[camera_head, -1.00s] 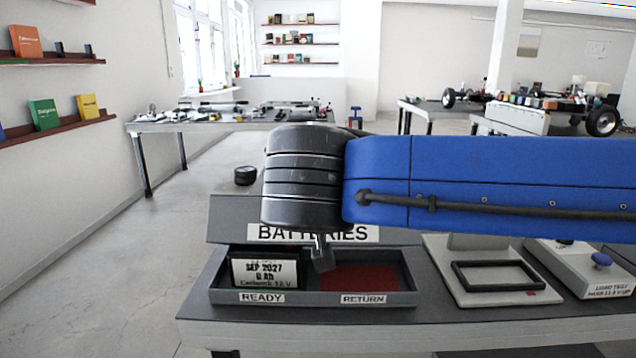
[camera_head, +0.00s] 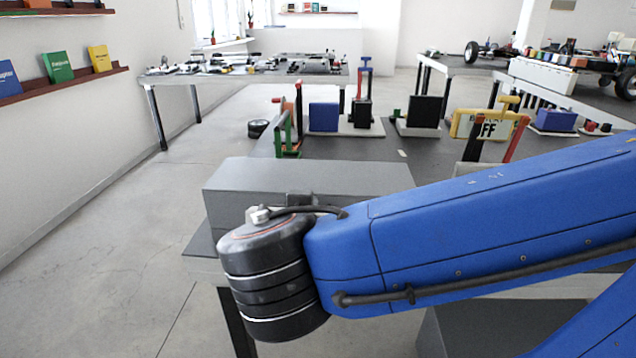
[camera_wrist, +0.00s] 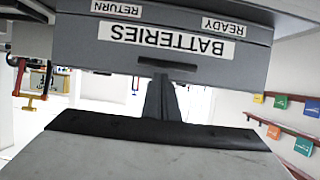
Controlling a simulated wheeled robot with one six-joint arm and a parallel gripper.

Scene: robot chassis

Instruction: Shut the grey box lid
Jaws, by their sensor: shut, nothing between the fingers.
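The grey box lid (camera_head: 300,175) lies over the box in the head view, its flat top facing up. In the wrist view, which is upside down, the lid (camera_wrist: 255,62) shows its BATTERIES label. It meets the box body (camera_wrist: 170,18) with the READY and RETURN labels, and I see no clear gap at the seam. My gripper (camera_wrist: 164,92) is shut and empty, its tips close to the dark slot at the lid's edge. I cannot tell whether they touch.
Wall shelves (camera_head: 70,80) stand at the left. The floor at left is clear.

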